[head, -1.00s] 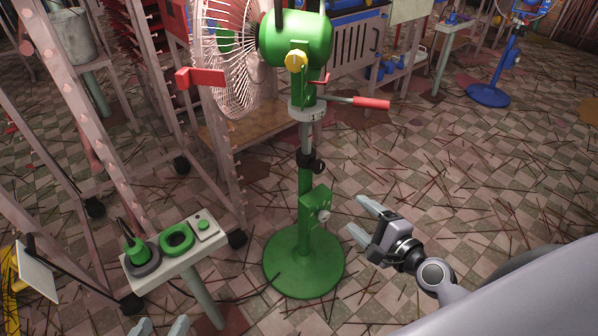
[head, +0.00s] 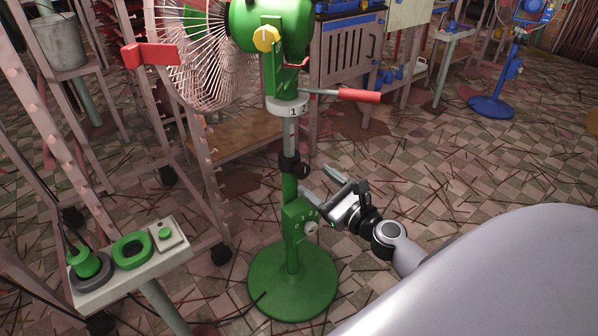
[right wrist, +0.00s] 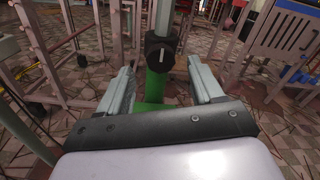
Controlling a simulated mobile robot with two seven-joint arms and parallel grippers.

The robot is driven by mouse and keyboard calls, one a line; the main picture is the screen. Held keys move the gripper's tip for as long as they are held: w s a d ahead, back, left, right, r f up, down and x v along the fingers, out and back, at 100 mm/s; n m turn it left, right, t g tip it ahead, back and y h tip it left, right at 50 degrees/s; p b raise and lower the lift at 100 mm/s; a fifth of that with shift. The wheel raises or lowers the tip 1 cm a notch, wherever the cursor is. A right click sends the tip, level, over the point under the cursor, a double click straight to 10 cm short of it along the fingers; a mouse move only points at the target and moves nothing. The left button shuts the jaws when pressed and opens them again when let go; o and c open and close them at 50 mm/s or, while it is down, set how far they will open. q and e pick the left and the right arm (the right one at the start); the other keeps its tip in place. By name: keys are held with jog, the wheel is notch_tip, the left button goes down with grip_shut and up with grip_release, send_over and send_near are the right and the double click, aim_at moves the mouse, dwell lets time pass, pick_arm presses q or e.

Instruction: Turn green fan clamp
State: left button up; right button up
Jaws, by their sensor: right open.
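The green fan (head: 268,28) stands on a green post with a round green base (head: 293,281). Its clamp is a black collar with a knob (head: 293,167) around the post, where the grey upper tube meets the green lower tube. In the right wrist view the black clamp (right wrist: 160,50) shows a light line mark and lies just beyond and between the fingers. My right gripper (head: 318,182) is open and empty, right of the post and slightly below the clamp, apart from it. In the right wrist view its two fingers (right wrist: 160,85) stand wide apart. My left gripper is out of view.
A red-ended handle (head: 358,96) sticks out rightward above the clamp. A green control box (head: 299,220) sits on the post below it. A small stand (head: 105,285) with green items is at the lower left. Pink racks stand on the left. Floor to the right is open, strewn with sticks.

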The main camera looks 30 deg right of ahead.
aim_at(304, 172)
jog(key=shift+w+a, duration=0.15)
jog(key=shift+w, duration=1.35)
jog(key=shift+w+a, duration=0.1)
jog(key=shift+w, duration=1.4)
jog(key=c, duration=1)
jog(key=shift+o, duration=0.2)
